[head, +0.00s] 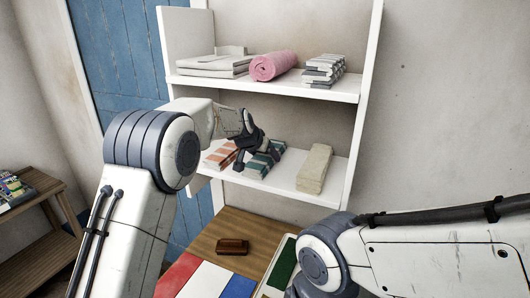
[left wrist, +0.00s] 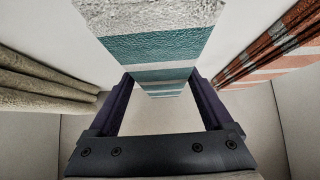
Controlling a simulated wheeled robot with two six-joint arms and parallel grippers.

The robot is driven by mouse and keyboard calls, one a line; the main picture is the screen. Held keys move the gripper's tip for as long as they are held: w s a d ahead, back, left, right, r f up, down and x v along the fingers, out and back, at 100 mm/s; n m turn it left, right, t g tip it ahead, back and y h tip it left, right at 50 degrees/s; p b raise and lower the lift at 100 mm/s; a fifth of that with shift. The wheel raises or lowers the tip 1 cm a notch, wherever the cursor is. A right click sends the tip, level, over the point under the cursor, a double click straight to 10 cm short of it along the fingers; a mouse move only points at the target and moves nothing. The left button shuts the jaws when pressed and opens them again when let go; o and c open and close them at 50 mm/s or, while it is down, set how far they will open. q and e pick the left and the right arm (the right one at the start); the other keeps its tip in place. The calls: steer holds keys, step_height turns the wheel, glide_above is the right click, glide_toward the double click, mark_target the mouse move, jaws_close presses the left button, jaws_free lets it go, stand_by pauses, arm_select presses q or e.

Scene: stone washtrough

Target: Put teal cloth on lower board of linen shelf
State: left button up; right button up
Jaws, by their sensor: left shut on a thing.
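The teal cloth (head: 266,160), folded with teal, white and grey stripes, is at the lower board (head: 282,184) of the white linen shelf, between an orange striped cloth and a beige cloth. I cannot tell whether it rests fully on the board. My left gripper (head: 243,150) is shut on it. In the left wrist view the teal cloth (left wrist: 155,50) lies between the two dark fingers (left wrist: 160,100). My right arm comes in at the lower right, but its gripper is out of view.
The orange striped cloth (head: 220,154) and beige cloth (head: 315,168) flank the teal one closely. The upper board (head: 290,87) above holds grey linen, a pink roll (head: 274,66) and a striped stack. A table with a brown brush-like block (head: 232,246) stands below.

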arm_select(q)
steer(key=shift+f, duration=0.15)
steer(key=o, duration=1.3)
steer(key=shift+s+a+r+b, duration=0.1)
steer(key=shift+s+r+b, duration=0.05)
steer(key=shift+r+b, duration=0.2)
steer(key=b+v, duration=0.2)
steer(key=v, duration=0.9)
steer(key=shift+s+a+r+b, duration=0.1)
steer(key=shift+s+r+b, duration=0.1)
steer(key=shift+b, duration=0.2)
